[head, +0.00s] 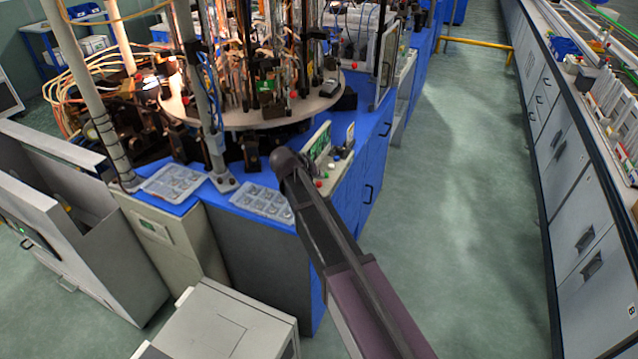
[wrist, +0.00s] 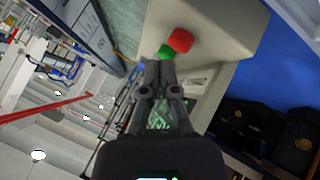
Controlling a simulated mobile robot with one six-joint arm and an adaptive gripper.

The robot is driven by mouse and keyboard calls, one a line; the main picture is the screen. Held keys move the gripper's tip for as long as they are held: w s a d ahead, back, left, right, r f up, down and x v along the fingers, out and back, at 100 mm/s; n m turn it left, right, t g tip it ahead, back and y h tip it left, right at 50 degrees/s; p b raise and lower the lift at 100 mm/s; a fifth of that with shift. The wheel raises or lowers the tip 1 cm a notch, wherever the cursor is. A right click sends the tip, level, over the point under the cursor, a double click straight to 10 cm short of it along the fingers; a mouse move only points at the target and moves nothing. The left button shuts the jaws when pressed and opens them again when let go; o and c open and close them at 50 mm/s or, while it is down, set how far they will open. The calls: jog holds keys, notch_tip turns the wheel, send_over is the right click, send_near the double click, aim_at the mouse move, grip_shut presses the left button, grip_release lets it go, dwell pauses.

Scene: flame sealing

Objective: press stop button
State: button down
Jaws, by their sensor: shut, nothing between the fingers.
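A red button (wrist: 180,40) and a smaller green button (wrist: 166,51) sit side by side on a pale control box (wrist: 215,25) in the wrist view. My gripper (wrist: 160,68) is shut and empty. Its tips appear just below the green button in the picture, with the red button up and to the right. I cannot tell whether the tips touch anything. In the head view, the red button (head: 319,183) is a small dot on the box at the blue bench's corner, beside my arm. My gripper cannot be made out there.
A round machine table (head: 250,118) with rods and hoses stands on the blue bench behind the box. Clear trays (head: 262,202) of small parts lie to the left. A grey cabinet row (head: 570,170) lines the right side. The green floor (head: 450,180) between is clear.

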aim_at(319, 184)
jog(key=shift+f, duration=0.15)
dwell(0.5)
jog(key=shift+f+b, duration=0.3)
jog(key=shift+b, duration=0.15)
jog(key=shift+f+b, duration=0.5)
dwell(1.0)
jog(key=shift+r, duration=0.2)
jog(key=shift+r+p, duration=0.75)
jog(key=shift+p, duration=0.2)
jog(key=shift+r, duration=0.1)
jog(key=shift+r+p, duration=2.45)
jog(key=shift+p, duration=0.05)
jog(key=shift+d, duration=0.1)
